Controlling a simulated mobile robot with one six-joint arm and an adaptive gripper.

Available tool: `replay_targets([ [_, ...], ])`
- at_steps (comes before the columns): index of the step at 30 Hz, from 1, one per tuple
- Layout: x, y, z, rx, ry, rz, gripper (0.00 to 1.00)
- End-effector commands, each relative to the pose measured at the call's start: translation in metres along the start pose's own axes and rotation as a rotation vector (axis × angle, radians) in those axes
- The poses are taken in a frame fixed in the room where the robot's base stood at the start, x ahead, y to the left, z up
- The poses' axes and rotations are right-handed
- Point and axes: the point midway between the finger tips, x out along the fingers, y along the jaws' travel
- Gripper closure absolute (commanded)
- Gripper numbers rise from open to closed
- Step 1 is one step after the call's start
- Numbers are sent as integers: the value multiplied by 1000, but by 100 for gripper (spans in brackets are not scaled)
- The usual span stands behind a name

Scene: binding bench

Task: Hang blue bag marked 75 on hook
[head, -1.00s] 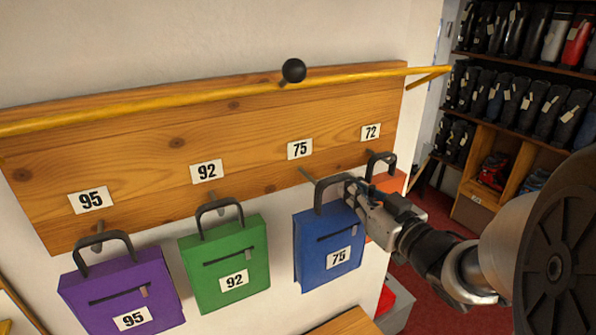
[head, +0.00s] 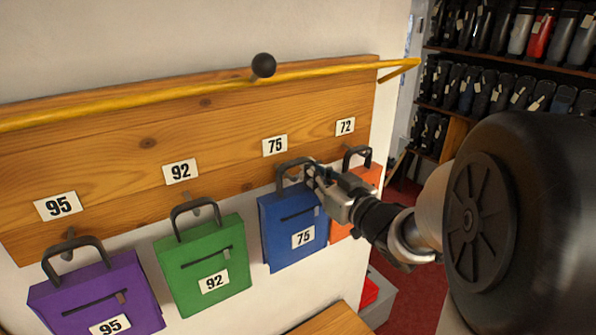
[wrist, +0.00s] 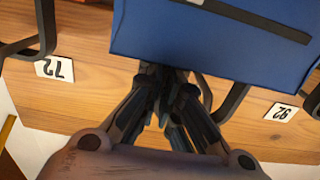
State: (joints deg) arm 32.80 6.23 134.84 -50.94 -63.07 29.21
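The blue bag (head: 291,222) marked 75 hangs upright from its dark handle. My gripper (head: 310,172) is at the right side of that handle and appears shut on it. In the wrist view the blue bag (wrist: 215,38) fills the top, and the fingers of my gripper (wrist: 172,92) come together below its edge. The label 75 (head: 275,146) is on the wooden board (head: 225,140) just above the handle. The hook under this label is mostly hidden by the handle; I cannot tell whether the handle is around it.
The green bag (head: 205,265) hangs under 92 and the purple bag (head: 95,295) under 95. An orange bag (head: 369,181) hangs under 72, close to the right of my gripper. A yellow rail (head: 190,91) with a black knob (head: 263,65) crosses above.

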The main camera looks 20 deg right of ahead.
Motion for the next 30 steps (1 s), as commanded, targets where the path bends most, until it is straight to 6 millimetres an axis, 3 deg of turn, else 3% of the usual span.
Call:
replay_targets([
  [9, 19, -1, 1, -1, 3, -2, 100],
  [18, 17, 0, 20, -1, 3, 0, 100],
  [30, 17, 0, 26, -1, 3, -1, 100],
])
